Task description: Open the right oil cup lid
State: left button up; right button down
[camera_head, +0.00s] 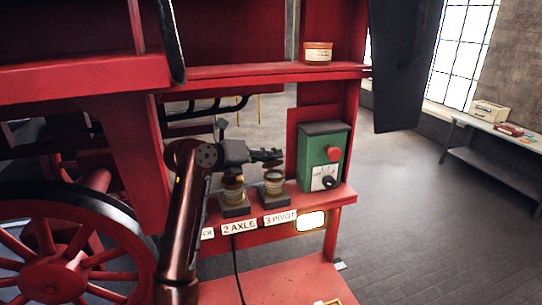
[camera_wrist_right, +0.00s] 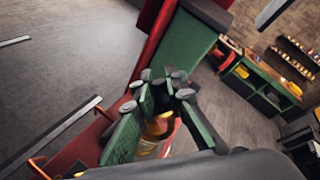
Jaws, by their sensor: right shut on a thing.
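The right oil cup (camera_head: 274,185) is a small glass and brass cup on a dark base, above the "3 PIVOT" label on the red shelf. Another oil cup (camera_head: 233,190) stands left of it, above "2 AXLE". My right gripper (camera_head: 270,157) is just above the right cup, with its fingers closed at the cup's lid. In the right wrist view, the amber cup (camera_wrist_right: 158,132) shows between the gripper's fingers (camera_wrist_right: 165,90). The fingers hide most of the lid, so I cannot tell how far it is tilted. My left gripper is not in view.
A green control box (camera_head: 322,158) with a red button stands close to the right of the cups. A tin (camera_head: 318,53) sits on the red ledge above. A spoked red wheel (camera_head: 55,265) is at the left. The floor at the right is clear up to a side bench (camera_head: 500,135).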

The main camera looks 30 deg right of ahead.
jog(key=shift+w+r+p, duration=0.15)
jog(key=shift+r+p, duration=0.05)
jog(key=shift+p, duration=0.35)
jog(key=shift+w+d+f+n+g+y+p, duration=0.3)
jog(key=shift+w+n+g+p, duration=0.7)
jog(key=shift+p, duration=0.85)
jog(key=shift+w+d+f+n+g+y+p, duration=0.1)
jog(key=shift+w+n+g+y+p, duration=0.5)
jog(key=shift+n+p, duration=0.95)
jog(key=shift+w+d+f+n+g+y+p, duration=0.15)
jog(key=shift+w+n+g+p, duration=0.65)
jog(key=shift+p, duration=1.3)
jog(key=shift+s+f+g, duration=0.1)
jog(key=shift+s+g, duration=0.05)
jog(key=shift+g, duration=0.15)
jog(key=c, duration=2)
grip_release()
jog(key=shift+o, duration=0.2)
